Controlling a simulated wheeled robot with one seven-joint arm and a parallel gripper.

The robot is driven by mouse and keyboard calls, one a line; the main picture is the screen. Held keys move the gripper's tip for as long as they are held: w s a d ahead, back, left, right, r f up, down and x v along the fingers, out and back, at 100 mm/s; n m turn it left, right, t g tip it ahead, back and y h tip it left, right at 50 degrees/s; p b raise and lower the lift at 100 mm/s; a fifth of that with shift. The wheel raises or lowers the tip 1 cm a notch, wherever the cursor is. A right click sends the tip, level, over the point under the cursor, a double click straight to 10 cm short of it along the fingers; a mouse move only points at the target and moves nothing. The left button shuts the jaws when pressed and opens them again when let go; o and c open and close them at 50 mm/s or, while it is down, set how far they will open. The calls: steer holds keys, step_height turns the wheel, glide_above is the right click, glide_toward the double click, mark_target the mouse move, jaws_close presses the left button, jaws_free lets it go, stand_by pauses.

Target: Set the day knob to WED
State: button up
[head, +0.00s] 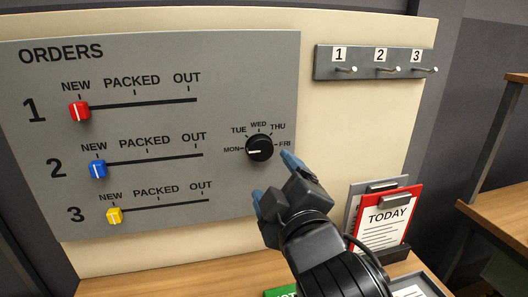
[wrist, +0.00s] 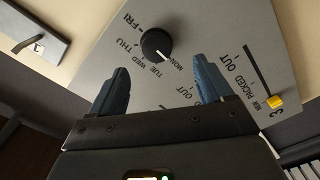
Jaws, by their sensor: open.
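The day knob (head: 259,148) is a round black dial on the grey orders board (head: 235,70). Its white mark points left, at MON; TUE, WED, THU and FRI run in an arc over it. The knob also shows in the wrist view (wrist: 154,44), ahead of the fingertips, with its mark toward MON. My gripper (head: 272,178) is open, with two blue fingers, just below and right of the knob in the head view. Nothing is between the fingers. In the wrist view my gripper (wrist: 160,66) appears apart from the knob.
Red (head: 80,111), blue (head: 97,169) and yellow (head: 115,215) sliders are at NEW on the board's left. A rail of numbered hooks (head: 370,78) is at upper right. A red TODAY card (head: 388,212) stands in a holder right of my arm. A wooden desk lies below.

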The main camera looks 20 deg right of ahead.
mark_target(262, 151)
steer(key=w, duration=0.2)
steer(key=w+d+p, duration=0.1)
steer(key=w, duration=0.2)
steer(key=w+r, duration=0.1)
steer(key=w, duration=0.2)
steer(key=shift+d+p, duration=0.25)
steer(key=shift+p, duration=0.15)
steer(key=shift+f, duration=0.1)
steer(key=c, duration=1)
steer(key=shift+c, duration=0.2)
